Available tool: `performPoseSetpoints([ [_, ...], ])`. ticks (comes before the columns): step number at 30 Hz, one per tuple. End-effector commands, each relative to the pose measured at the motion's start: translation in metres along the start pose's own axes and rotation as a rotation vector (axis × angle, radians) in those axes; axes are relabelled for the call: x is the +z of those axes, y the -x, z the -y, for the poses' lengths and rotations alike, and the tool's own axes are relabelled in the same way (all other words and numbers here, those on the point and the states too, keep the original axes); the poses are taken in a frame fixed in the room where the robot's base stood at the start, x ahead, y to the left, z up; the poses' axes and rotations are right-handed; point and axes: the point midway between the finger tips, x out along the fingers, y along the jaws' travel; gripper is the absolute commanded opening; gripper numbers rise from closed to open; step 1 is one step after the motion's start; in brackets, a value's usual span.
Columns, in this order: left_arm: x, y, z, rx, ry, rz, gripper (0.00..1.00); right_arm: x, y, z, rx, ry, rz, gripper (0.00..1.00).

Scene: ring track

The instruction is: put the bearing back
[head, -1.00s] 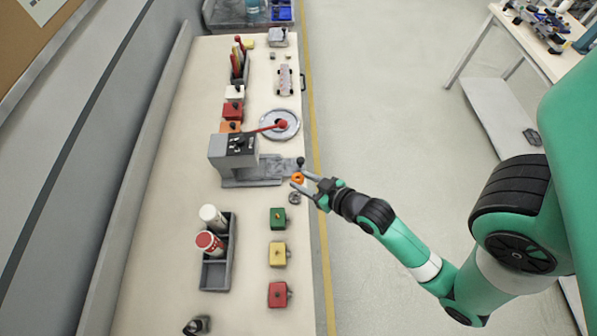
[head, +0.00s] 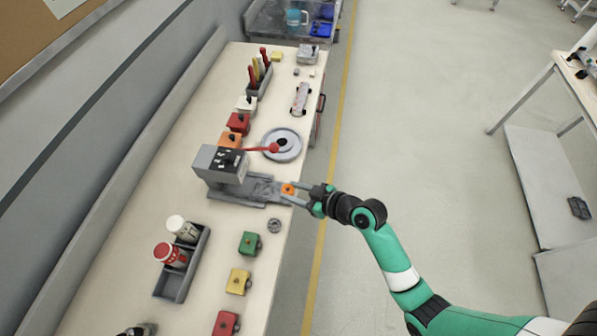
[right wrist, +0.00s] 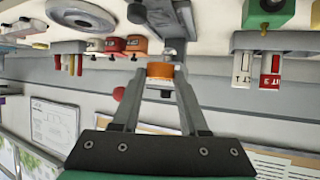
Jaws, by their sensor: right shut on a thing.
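My right gripper (head: 290,190) is shut on a small orange ring-like piece (head: 287,189) with a dark centre, perhaps the bearing. In the right wrist view the orange piece (right wrist: 160,70) sits between the fingertips (right wrist: 160,66). The gripper is at the right end of the grey press-like fixture (head: 235,188), by the bench edge. I cannot tell whether the piece touches the fixture. A small grey ring-shaped part (head: 274,226) lies on the bench just below the fixture. My left gripper is not in view.
The fixture's red-knobbed lever (head: 272,148) reaches over a round grey plate (head: 283,146). Green (head: 250,243), yellow (head: 238,281) and red (head: 226,323) blocks line the near right edge. A grey tray (head: 181,268) holds two bottles. Open floor lies right of the bench.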

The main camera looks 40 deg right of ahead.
Motion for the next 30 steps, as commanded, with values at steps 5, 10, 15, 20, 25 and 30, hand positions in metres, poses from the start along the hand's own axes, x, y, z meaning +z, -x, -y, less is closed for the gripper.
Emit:
performPoseSetpoints([
  [5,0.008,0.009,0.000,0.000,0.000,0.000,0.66,0.006,-0.016,-0.018,0.004,-0.003,-0.001,0.00],
  [10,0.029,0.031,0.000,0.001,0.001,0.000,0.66,0.015,-0.053,-0.056,0.005,-0.004,-0.002,0.00],
  [15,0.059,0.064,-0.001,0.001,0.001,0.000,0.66,0.035,-0.091,-0.087,0.004,-0.003,0.000,0.00],
  [20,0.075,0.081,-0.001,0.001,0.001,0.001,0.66,0.045,-0.111,-0.104,0.003,-0.003,0.000,0.00],
  [25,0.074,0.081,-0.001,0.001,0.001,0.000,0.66,0.046,-0.117,-0.110,0.002,-0.002,0.000,0.00],
  [30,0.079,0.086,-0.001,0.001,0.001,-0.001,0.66,0.055,-0.124,-0.113,0.002,-0.003,0.003,0.00],
])
